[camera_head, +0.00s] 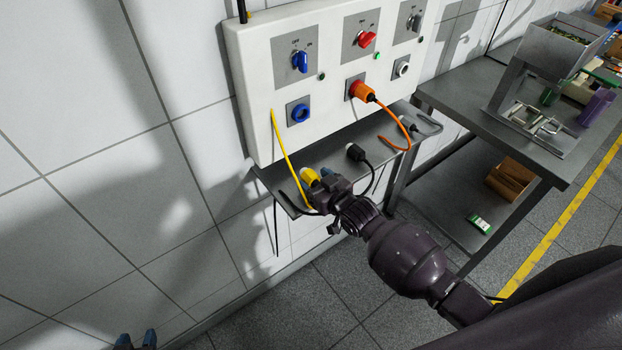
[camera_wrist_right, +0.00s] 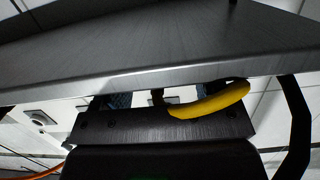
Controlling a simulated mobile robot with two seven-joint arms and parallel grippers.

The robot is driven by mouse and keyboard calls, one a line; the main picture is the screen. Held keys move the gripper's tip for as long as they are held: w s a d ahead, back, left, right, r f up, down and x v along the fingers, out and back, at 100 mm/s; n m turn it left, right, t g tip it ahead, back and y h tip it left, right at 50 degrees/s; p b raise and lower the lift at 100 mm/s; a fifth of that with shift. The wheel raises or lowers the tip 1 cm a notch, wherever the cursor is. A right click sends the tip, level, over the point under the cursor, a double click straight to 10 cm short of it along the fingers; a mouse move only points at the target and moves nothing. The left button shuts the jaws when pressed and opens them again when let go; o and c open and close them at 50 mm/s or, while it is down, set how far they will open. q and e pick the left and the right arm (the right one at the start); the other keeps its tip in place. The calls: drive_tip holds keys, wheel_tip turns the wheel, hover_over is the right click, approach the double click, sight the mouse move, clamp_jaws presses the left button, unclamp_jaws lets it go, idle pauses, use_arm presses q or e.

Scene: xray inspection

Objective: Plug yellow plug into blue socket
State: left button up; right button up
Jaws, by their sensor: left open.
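The blue socket (camera_head: 300,113) is on the lower left of the white panel, below a blue switch. The yellow plug (camera_head: 309,176) is at the shelf's front edge, with its yellow cable rising to the upper left. My right gripper (camera_head: 322,176) is at the plug; one blue fingertip shows just right of it. In the right wrist view, the two fingers of the right gripper (camera_wrist_right: 160,98) stand apart. A curved yellow part (camera_wrist_right: 210,101) crosses in front of one finger. The plug's contact with the fingers is hidden. My left gripper (camera_head: 135,340) is open and empty at the lower left.
The metal shelf (camera_head: 345,140) lies under the panel, close to the right gripper. A black plug (camera_head: 355,153) is just right of the gripper. An orange plug (camera_head: 362,91) sits in the panel's middle socket. A metal table (camera_head: 460,92) stands at the right.

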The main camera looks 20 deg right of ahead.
sight(316, 181)
drive_tip(key=c, duration=1)
drive_tip(key=shift+r+p, duration=2.5)
drive_tip(key=shift+p, duration=0.05)
drive_tip(key=shift+r, duration=0.95)
